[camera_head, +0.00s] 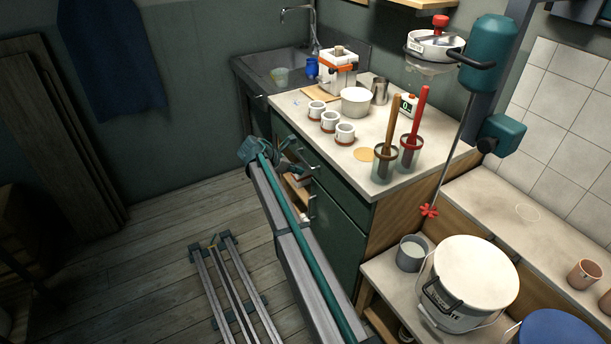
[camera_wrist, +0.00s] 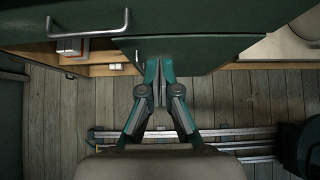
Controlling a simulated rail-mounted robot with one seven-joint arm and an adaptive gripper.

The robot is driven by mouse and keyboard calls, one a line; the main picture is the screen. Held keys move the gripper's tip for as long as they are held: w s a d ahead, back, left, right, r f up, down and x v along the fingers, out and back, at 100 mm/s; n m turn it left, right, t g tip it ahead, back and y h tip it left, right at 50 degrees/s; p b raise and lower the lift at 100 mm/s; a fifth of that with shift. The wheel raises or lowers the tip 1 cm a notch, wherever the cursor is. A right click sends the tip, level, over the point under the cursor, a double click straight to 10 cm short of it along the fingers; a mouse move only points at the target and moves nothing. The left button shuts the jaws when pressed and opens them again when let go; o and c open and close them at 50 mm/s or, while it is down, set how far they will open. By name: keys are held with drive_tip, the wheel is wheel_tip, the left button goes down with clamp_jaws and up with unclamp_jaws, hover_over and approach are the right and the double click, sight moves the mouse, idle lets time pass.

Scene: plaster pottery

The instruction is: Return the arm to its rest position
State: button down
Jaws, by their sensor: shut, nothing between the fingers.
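My gripper (camera_wrist: 159,66) is in the middle of the wrist view. Its two teal and grey fingers meet at the tips, with nothing between them. The tips are over the edge of a dark green cabinet front (camera_wrist: 190,52), close to it; I cannot tell whether they touch.
The worktop (camera_head: 310,140) above holds cups, a white bowl (camera_head: 356,101) and tools in jars. A lidded bucket (camera_head: 472,275) stands lower right.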

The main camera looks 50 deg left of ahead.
drive_tip(key=s+d+f+m+g, duration=0.2)
drive_tip(key=s+d+f+m, duration=0.3)
drive_tip(key=d+f+m, duration=0.25)
drive_tip(key=d+f+m+g, duration=0.2)
drive_tip(key=d+f+m, duration=0.35)
drive_tip(key=d, duration=0.75)
drive_tip(key=d+f+m+g, duration=0.25)
drive_tip(key=d+f, duration=0.65)
drive_tip(key=d, duration=0.5)
drive_tip(key=d+f+m+g, duration=0.2)
drive_tip(key=d+f+m, duration=0.4)
drive_tip(key=d, duration=0.7)
drive_tip(key=s+d+f+m+g, duration=0.1)
drive_tip(key=s+d+f+m, duration=0.15)
drive_tip(key=d, duration=0.45)
drive_tip(key=s+d+f+m+g, duration=0.1)
drive_tip(key=s+d+f, duration=0.1)
drive_tip(key=s+d, duration=0.3)
drive_tip(key=s+d+f+m+g, duration=0.1)
drive_tip(key=s+d+f, duration=0.1)
drive_tip(key=d, duration=0.6)
drive_tip(key=s+d+f+m+g+y, duration=0.1)
drive_tip(key=s+d+m+g, duration=0.3)
drive_tip(key=s+d, duration=1.3)
drive_tip(key=s+m+y, duration=0.1)
drive_tip(key=s+m, duration=0.1)
drive_tip(key=m, duration=0.1)
drive_tip(key=shift+s+d, duration=0.4)
drive_tip(key=shift+f+g, duration=0.15)
drive_tip(key=shift+g, duration=0.1)
